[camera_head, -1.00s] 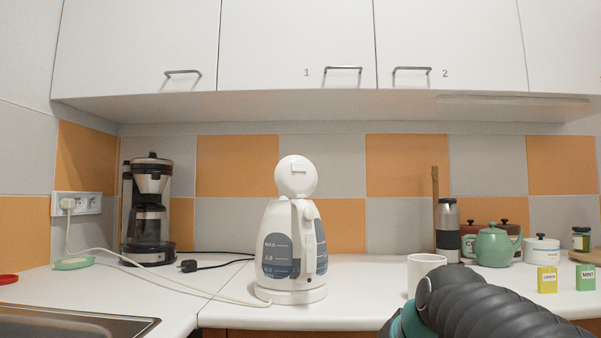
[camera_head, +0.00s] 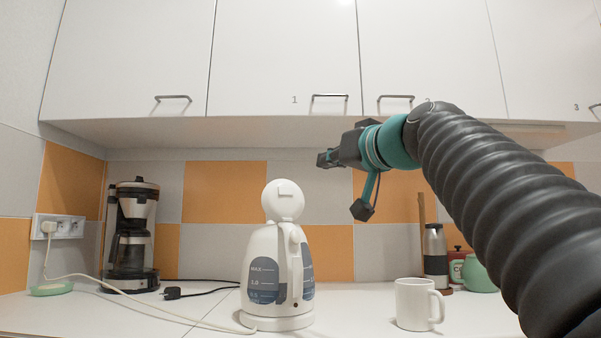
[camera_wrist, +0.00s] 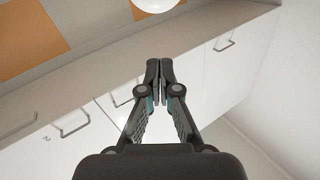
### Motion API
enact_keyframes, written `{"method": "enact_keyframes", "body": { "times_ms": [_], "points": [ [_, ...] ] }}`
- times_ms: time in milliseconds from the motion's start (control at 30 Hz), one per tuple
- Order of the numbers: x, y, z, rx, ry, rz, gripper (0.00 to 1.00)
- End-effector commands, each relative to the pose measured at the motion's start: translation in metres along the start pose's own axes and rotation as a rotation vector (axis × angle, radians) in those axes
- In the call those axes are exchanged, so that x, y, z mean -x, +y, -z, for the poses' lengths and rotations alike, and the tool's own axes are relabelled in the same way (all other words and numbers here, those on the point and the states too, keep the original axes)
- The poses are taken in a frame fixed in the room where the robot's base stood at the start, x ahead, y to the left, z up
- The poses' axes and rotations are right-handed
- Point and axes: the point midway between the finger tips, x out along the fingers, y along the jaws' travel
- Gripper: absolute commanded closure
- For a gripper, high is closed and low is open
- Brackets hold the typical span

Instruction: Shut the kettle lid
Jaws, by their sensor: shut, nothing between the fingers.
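The white kettle (camera_head: 272,262) stands upright on the counter, left of the picture's middle, with its handle towards me. Its round lid (camera_head: 283,201) stands up, open, on top of the body. In the wrist view a white rounded thing (camera_wrist: 156,4) is cut off at the top edge; I cannot tell if it is the lid. My gripper (camera_head: 322,160) is in the air above and to the right of the lid, apart from it. In the wrist view its fingers (camera_wrist: 160,66) are together with nothing between them.
A white mug (camera_head: 413,305) stands on the counter right of the kettle. A coffee maker (camera_head: 131,235) stands at the left, with a loose black plug (camera_head: 172,293) near it. A steel flask (camera_head: 435,252) and a green pot (camera_head: 480,277) are at the right. Wall cabinets (camera_head: 280,60) hang above.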

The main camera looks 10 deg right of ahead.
Motion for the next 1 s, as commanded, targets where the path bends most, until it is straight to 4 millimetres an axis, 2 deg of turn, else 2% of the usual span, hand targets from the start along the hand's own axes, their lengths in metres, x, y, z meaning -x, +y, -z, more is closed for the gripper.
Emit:
{"method": "enact_keyframes", "body": {
  "times_ms": [533, 600, 700, 1000],
  "points": [
    [-0.097, 0.0, 0.0, -0.002, -0.004, 0.001, 1.0],
    [-0.103, 0.0, -0.013, -0.003, -0.003, 0.0, 1.0],
    [-0.111, 0.001, -0.021, -0.004, -0.003, -0.001, 1.0],
    [-0.12, 0.0, -0.03, -0.002, -0.002, -0.001, 1.0]
  ]
}}
